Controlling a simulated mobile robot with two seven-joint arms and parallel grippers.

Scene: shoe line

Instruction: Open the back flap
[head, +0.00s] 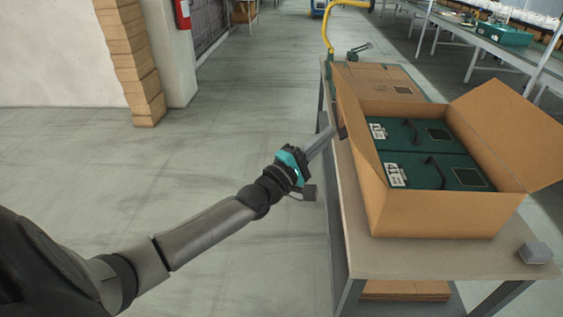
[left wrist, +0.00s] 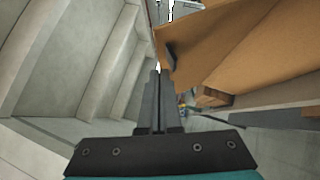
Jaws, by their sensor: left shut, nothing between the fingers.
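An open cardboard box (head: 430,213) stands on the table. Its right flap (head: 512,130) spreads outward, and its left flap (head: 357,125) stands up on the side toward my left arm. Two dark green cases (head: 420,137) lie inside the box. I cannot make out a separate back flap. My left gripper (head: 335,131) is shut and empty, beside the left flap; I cannot tell whether it touches. In the left wrist view, the shut fingers (left wrist: 157,100) point toward brown cardboard (left wrist: 240,45) with a dark piece (left wrist: 170,55) near its edge. My right gripper is out of view.
The table (head: 420,258) holds flat cardboard (head: 375,82) behind the box and a small grey object (head: 535,252) at the front right. A yellow curved pipe (head: 329,25) rises at the far end. Open floor (head: 230,130) lies left of the table.

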